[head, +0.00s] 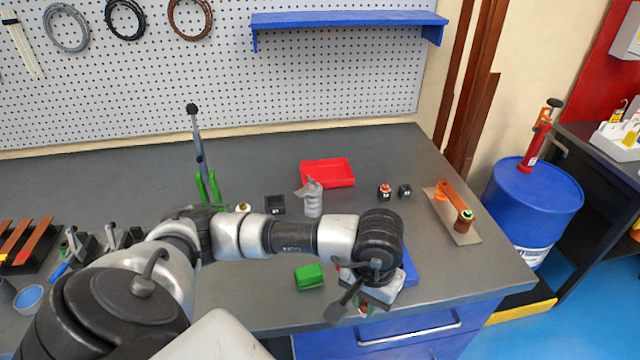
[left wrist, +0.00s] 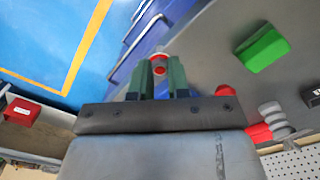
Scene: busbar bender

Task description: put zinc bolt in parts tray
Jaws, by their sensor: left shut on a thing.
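My left gripper (head: 365,308) reaches over the bench's front edge, pointing down. In the left wrist view its green fingers (left wrist: 160,78) are shut on a small grey-and-red piece (left wrist: 159,66). The fingers hide most of it, so I cannot tell surely that it is the zinc bolt. A shallow red tray (head: 327,173), which looks like the parts tray, lies farther back on the bench, well apart from the gripper. Its inside looks empty. A blue thing (head: 410,268) is partly hidden behind my left wrist. My right gripper is not in view.
A green block (head: 309,277) lies left of the gripper. A grey upright object (head: 313,198) and a small black box (head: 275,204) stand in front of the red tray. Small black parts (head: 404,190) and an orange-handled tool (head: 450,205) are to the right.

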